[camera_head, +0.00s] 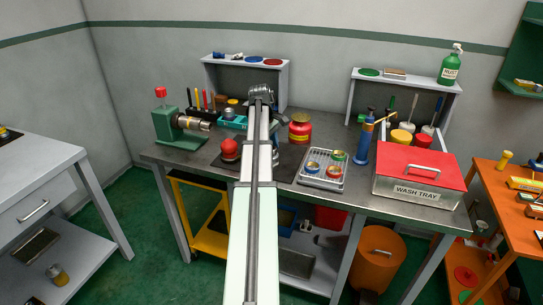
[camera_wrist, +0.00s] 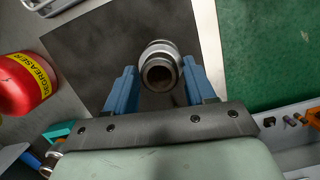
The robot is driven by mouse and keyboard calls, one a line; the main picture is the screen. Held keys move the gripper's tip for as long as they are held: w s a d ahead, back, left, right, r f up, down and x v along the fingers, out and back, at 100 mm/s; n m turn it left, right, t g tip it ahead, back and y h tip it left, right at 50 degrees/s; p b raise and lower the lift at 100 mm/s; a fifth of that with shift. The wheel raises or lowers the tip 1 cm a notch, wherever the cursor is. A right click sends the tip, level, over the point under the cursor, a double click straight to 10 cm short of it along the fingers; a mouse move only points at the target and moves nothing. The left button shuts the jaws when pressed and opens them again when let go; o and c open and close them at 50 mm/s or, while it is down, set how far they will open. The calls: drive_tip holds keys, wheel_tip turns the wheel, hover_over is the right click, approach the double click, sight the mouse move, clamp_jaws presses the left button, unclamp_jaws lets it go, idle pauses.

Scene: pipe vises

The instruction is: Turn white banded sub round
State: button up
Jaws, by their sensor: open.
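A short metal sub (camera_wrist: 160,65) with a pale band and a dark open bore stands in the wrist view on a dark mat (camera_wrist: 95,45). Its bore end faces my camera, leaning a little in the picture. My gripper (camera_wrist: 158,80) has its two blue fingers apart, one on each side of the sub. I cannot tell whether either finger touches it. In the head view my own arm covers the sub and most of the gripper; part of the dark mat (camera_head: 289,165) shows beside the arm.
A red degreaser can (camera_wrist: 22,85) stands close left of the gripper in the wrist view, also seen in the head view (camera_head: 300,129). A green vise (camera_head: 172,125), a red ball-like object (camera_head: 230,149), a parts tray (camera_head: 308,182) and a red-lidded wash tray (camera_head: 415,172) share the bench.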

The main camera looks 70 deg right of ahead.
drive_tip(key=shift+d+m+t+y, duration=0.15)
drive_tip(key=shift+m+y, duration=0.1)
drive_tip(key=shift+m, duration=1.3)
drive_tip(key=shift+m+t+y, duration=0.15)
drive_tip(key=shift+m+y, duration=0.1)
drive_tip(key=shift+m, duration=1.3)
drive_tip(key=c, duration=0.9)
drive_tip(key=shift+o, duration=0.2)
drive_tip(key=shift+r, duration=0.1)
